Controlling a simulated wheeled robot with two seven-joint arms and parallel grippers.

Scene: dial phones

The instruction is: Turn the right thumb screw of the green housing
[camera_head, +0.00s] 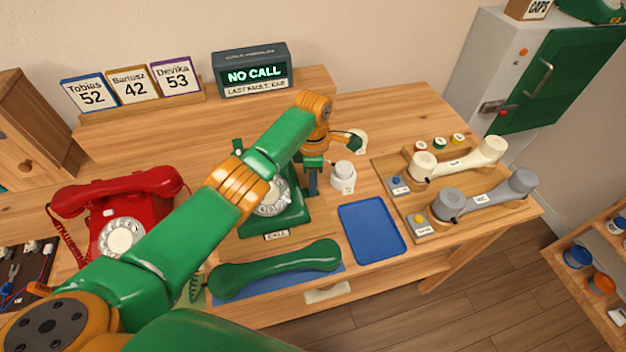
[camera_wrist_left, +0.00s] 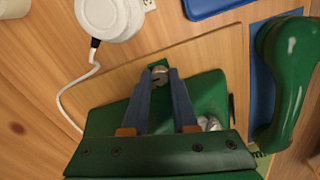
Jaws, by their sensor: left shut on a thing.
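The green housing (camera_head: 290,222) of the dial phone stands mid-table, partly hidden behind my left arm; its white dial (camera_head: 272,198) shows in part. In the left wrist view the housing (camera_wrist_left: 108,118) lies under my fingers. A small metallic thumb screw (camera_wrist_left: 159,75) sits at its edge on a green tab. My left gripper (camera_wrist_left: 162,84) has its blue fingers shut on this screw, one on each side. In the head view the gripper (camera_head: 313,186) points down at the housing's right side, and the screw is hidden there. My right gripper is not in view.
A white round device (camera_head: 342,177) with a cable stands close to the right of my gripper. The green handset (camera_head: 278,268) lies in front on a blue mat. An empty blue tray (camera_head: 372,230) lies right. A red phone (camera_head: 122,215) stands left.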

